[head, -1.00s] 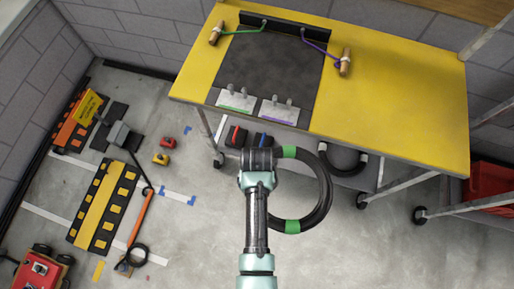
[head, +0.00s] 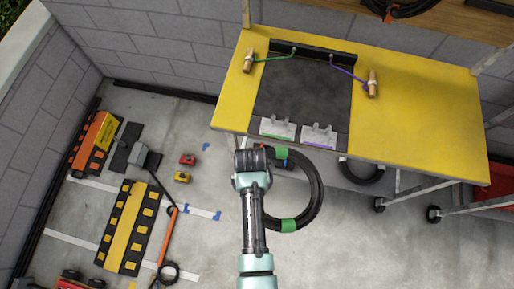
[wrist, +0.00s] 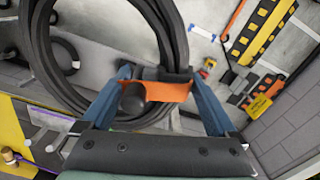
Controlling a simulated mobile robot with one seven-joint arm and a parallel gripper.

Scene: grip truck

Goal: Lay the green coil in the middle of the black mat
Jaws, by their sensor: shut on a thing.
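The green coil (head: 318,195) is a thick black cable ring with green bands. My gripper (head: 253,158) is shut on its left side and holds it in front of the yellow table. In the wrist view the coil (wrist: 168,35) hangs beyond the fingers, with an orange strip (wrist: 155,91) between the fingers (wrist: 160,75). The black mat (head: 300,90) lies on the table, above and beyond my gripper in the head view, and its middle looks bare. Part of the coil's upper left is hidden by my gripper.
Two pale plates with pegs, marked green (head: 277,128) and purple (head: 318,136), sit at the mat's front edge. Wooden handles (head: 249,61) (head: 373,84) on green and purple rods flank the mat. Another black coil (head: 362,174) is below the table. Ramps (head: 128,228) lie on the floor at left.

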